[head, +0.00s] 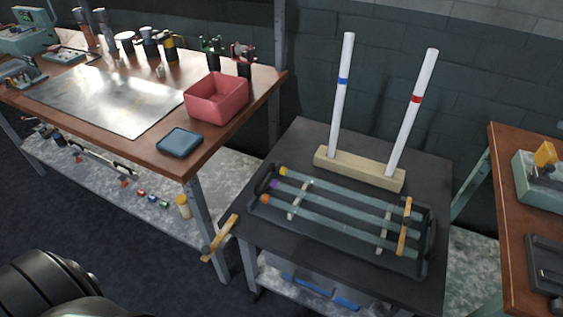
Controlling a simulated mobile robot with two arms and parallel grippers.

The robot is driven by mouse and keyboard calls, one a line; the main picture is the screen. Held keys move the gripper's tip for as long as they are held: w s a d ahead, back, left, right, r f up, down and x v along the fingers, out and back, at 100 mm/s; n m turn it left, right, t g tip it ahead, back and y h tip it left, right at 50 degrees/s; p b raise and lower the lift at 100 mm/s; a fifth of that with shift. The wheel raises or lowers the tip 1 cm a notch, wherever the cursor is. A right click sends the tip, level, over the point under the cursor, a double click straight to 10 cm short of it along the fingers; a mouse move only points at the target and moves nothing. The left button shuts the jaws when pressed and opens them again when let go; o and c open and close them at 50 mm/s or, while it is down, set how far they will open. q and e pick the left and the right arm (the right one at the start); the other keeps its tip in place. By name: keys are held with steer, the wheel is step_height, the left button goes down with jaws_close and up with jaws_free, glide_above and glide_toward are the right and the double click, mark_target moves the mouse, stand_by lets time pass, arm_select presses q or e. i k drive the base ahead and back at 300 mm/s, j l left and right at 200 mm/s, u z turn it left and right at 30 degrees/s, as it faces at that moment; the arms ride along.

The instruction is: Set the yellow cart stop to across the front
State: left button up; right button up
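A yellow bar (220,238), which looks like the cart stop, is at the front left corner of the dark cart (300,258). It slants from the cart's left edge down and left towards the wooden workbench, and does not lie along the cart's front edge. A small dark knob shows near its lower end. How it is fixed is too small to tell. Neither of my grippers is in view. A dark rounded part at the bottom left seems to be mine.
On the cart, a black tray (427,262) holds glass tubes (330,215) with coloured ends. Behind it a wooden block (358,168) holds two upright white rods. The workbench (160,150) on the left carries a red bin (216,97). Another bench (510,230) stands right.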

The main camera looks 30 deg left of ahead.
mark_target(208, 251)
steer(key=u, duration=1.4)
